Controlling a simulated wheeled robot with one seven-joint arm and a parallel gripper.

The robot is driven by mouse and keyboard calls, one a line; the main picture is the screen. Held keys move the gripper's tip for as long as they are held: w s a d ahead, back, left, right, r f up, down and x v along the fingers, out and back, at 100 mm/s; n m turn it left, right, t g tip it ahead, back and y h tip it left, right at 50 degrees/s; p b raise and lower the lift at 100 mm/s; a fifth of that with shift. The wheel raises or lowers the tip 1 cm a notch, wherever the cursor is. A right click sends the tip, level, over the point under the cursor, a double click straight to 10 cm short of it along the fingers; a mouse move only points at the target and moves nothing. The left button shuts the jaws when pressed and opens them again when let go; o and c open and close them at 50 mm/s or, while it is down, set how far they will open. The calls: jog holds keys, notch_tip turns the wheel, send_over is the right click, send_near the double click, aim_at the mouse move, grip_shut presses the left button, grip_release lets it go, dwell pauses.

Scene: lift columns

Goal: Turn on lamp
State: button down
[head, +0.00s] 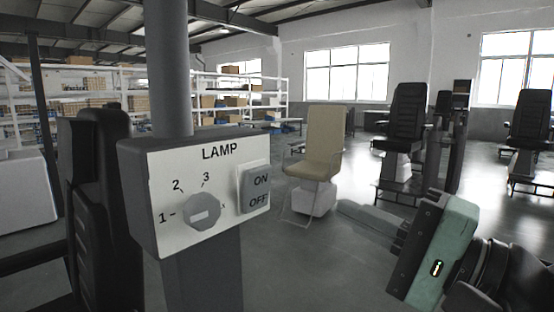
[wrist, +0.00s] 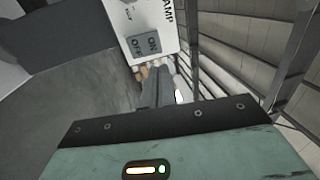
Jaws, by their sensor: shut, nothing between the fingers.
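The lamp control box (head: 165,240) is mounted on a dark grey column, with the label LAMP on its white front plate. On the plate's right side is a grey rocker switch (head: 256,188) marked ON above and OFF below; which half is pressed I cannot tell. It also shows in the wrist view (wrist: 146,44). A round grey dial (head: 202,212) with numbers sits left of the switch. My gripper (head: 345,208) is shut and empty, to the right of the box, fingers pointing left and apart from the switch. In the wrist view the fingers (wrist: 154,80) appear below the switch.
A black padded seat (head: 100,200) stands close at the left of the box. A beige chair (head: 313,155) and several black chairs (head: 405,120) stand farther back. White shelves (head: 270,95) with boxes line the back. The space between my gripper and the box looks clear.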

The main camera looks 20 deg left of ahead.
jog(key=a+p, duration=0.1)
jog(key=p, duration=1)
send_near(257, 167)
jog(key=x, duration=0.6)
jog(key=shift+w+a+r+h+p, duration=0.15)
jog(key=shift+r+h+p, duration=0.45)
jog(key=shift+p, duration=0.65)
jog(key=shift+a+r+g+h+p, duration=0.25)
jog(key=shift+h+p, duration=0.35)
jog(key=shift+p, duration=0.6)
jog(key=shift+f, duration=0.4)
